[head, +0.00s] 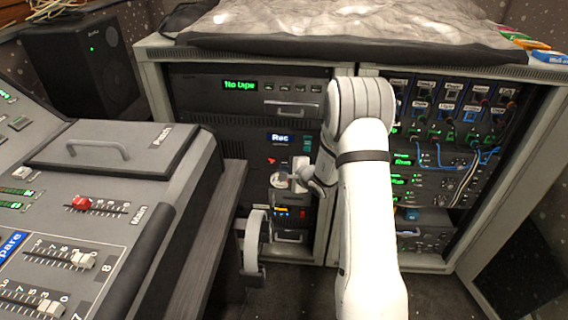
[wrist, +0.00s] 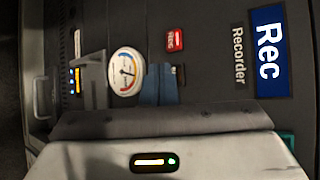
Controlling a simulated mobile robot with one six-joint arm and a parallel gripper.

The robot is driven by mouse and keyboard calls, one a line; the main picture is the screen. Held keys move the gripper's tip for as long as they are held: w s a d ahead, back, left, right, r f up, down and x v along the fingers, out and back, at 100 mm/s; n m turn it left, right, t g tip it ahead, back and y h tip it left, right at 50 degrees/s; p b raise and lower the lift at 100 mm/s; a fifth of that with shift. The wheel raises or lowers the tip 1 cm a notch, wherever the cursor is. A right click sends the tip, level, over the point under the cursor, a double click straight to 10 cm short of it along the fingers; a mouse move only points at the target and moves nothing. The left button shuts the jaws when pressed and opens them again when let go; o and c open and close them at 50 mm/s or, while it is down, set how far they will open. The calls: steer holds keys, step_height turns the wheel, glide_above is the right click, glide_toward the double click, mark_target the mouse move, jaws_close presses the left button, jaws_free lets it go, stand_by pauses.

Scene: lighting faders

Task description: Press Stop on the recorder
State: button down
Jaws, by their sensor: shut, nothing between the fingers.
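The recorder is a dark panel (wrist: 205,75) under a blue "Rec" sign (wrist: 268,50), which also shows in the head view (head: 282,138). A red key (wrist: 175,39) marked Rec sits on it. A small dark key (wrist: 181,74) lies beside the red one, partly hidden by my fingers; its lettering is not readable, so I cannot tell if it is Stop. My gripper (wrist: 158,72) is shut and empty, its blue-grey fingertips over the panel between that dark key and a round dial (wrist: 126,72). Contact cannot be told. In the head view my gripper (head: 297,176) is before the recorder.
A mixing desk (head: 110,190) with faders fills the left. Racks with a "No tape" unit (head: 240,85) above and knob modules (head: 450,105) at right flank my arm. A unit with yellow and blue lights (wrist: 85,80) lies past the dial.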

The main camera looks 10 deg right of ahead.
steer(key=shift+w, duration=0.15)
steer(key=shift+w+d+b, duration=0.15)
steer(key=shift+w+b, duration=0.15)
steer(key=shift+b, duration=0.25)
steer(key=shift+w+d, duration=0.1)
steer(key=shift+w, duration=0.2)
stand_by(0.6)
steer(key=shift+s+b, duration=0.1)
steer(key=shift+b, duration=0.25)
steer(key=shift+s+a+b, duration=0.25)
steer(key=shift+s+b, duration=0.4)
steer(key=shift+s+a+b, duration=0.25)
steer(key=shift+s+b, duration=0.35)
steer(key=shift+s, duration=0.2)
steer(key=shift+s+a+b, duration=0.3)
steer(key=shift+s+b, duration=0.3)
steer(key=shift+s, duration=0.15)
steer(key=shift+s+a+b, duration=0.25)
steer(key=shift+s+b, duration=0.35)
steer(key=shift+s, duration=0.2)
